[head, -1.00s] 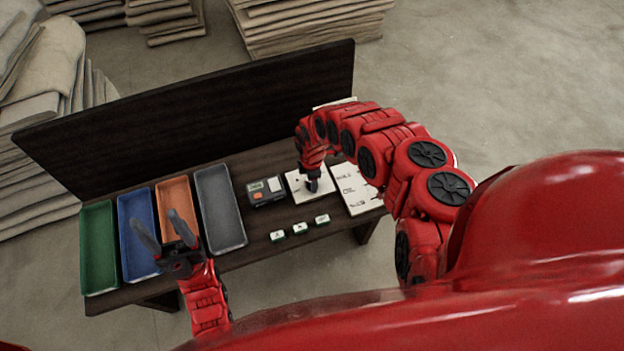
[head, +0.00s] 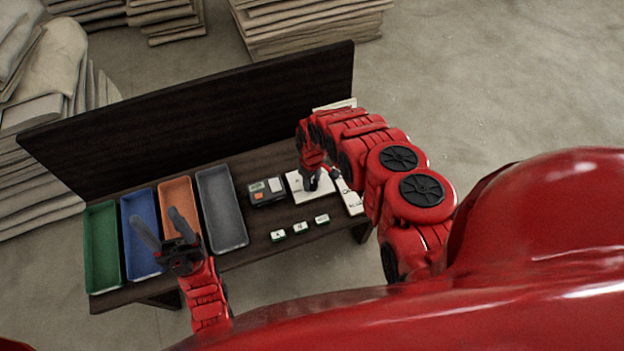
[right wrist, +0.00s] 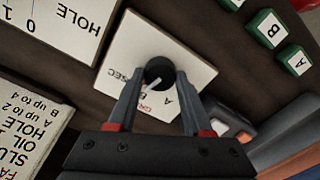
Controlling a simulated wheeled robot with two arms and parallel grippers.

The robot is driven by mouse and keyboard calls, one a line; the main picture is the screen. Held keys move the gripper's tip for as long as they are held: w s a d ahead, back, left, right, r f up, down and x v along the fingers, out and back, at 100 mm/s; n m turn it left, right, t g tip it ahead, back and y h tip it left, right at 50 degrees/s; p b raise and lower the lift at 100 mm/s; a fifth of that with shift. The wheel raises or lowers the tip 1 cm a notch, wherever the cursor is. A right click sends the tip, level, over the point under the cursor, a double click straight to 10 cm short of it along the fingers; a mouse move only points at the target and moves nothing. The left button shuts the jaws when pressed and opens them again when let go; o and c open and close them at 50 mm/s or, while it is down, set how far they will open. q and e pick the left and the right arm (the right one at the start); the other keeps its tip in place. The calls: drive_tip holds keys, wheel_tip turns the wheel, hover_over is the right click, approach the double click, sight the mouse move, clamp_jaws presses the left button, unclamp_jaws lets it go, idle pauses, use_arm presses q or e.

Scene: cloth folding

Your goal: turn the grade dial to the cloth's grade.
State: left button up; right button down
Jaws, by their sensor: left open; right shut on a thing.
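The grade dial is a dark round knob (right wrist: 158,70) on a white square plate (right wrist: 190,62), marked with SEC, B and A. My right gripper (right wrist: 158,78) has a finger on each side of the knob and is shut on it. The knob's pale pointer slants down-left in the right wrist view, roughly toward the B. In the head view, the right gripper (head: 311,187) stands over the plate (head: 297,190), hiding most of the knob. My left gripper (head: 155,214) is open and empty above the blue and orange trays. I see no cloth on the table.
Green (head: 101,248), blue (head: 139,215), orange (head: 178,190) and grey trays (head: 222,210) look empty. A small device (head: 267,192) sits beside the dial. Three stamp-like blocks (head: 300,228) stand in front. A printed card (head: 354,203) lies right of the dial, partly covered by my arm.

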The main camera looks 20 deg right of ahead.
drive_tip(key=m, duration=0.5)
drive_tip(key=shift+p, duration=0.4)
drive_tip(key=shift+m, duration=0.4)
drive_tip(key=shift+c, duration=1.6)
unclamp_jaws()
drive_tip(key=shift+r, duration=0.1)
wheel_tip(320, 180, up, 8)
wheel_tip(320, 180, up, 9)
drive_tip(key=p, duration=0.9)
drive_tip(key=shift+r, duration=0.15)
drive_tip(key=shift+w, duration=0.1)
